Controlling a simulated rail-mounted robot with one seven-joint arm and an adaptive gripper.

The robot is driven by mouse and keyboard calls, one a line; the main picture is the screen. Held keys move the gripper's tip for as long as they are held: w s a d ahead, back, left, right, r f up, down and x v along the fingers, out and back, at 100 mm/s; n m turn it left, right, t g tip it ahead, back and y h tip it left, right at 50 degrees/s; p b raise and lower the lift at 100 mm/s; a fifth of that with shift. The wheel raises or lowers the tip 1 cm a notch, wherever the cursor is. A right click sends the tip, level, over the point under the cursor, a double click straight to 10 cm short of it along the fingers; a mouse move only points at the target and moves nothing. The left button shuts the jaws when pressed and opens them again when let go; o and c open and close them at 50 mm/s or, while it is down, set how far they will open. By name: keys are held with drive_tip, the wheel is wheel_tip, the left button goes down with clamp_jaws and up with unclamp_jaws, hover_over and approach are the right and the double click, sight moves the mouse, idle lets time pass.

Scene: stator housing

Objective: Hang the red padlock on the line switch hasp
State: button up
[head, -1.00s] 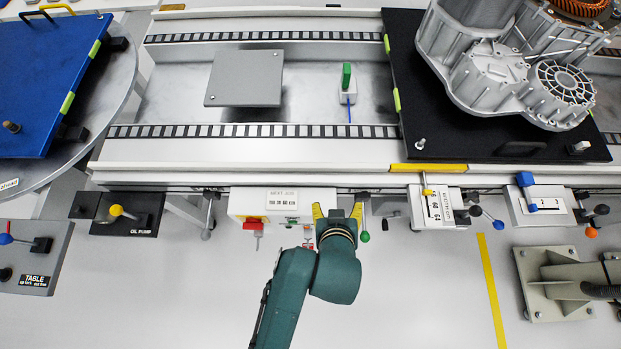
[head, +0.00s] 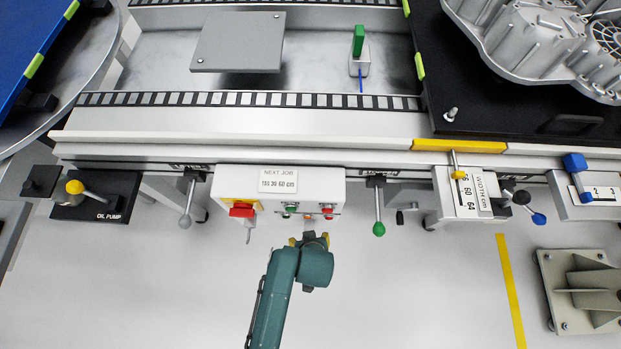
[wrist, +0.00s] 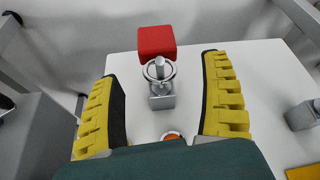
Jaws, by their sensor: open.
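The red padlock (wrist: 157,42) shows in the wrist view as a red block with a silver ring-like shackle around a metal peg on a small grey block. In the head view it seems to be the small red piece (head: 327,211) at the right of the white control box. My gripper (wrist: 160,75) is open, its yellow fingers on either side of the shackle and peg, with nothing held. In the head view my gripper (head: 310,239) is just in front of the box. The line switch (head: 242,210) seems to be the red handle on a yellow plate; its hasp is too small to make out.
The white box (head: 275,184) carries a NEXT JOB label. An orange button (wrist: 173,136) lies between my fingers' bases. A green-knobbed lever (head: 379,228) stands right of the box, a grey-knobbed lever (head: 185,221) left.

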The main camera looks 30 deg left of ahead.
drive_tip(key=b+x, duration=0.2)
drive_tip(key=x, duration=0.3)
drive_tip(key=shift+w+a+f, duration=0.1)
drive_tip(key=shift+w+f, duration=0.05)
drive_tip(key=shift+f, duration=0.1)
drive_tip(key=c, duration=1.4)
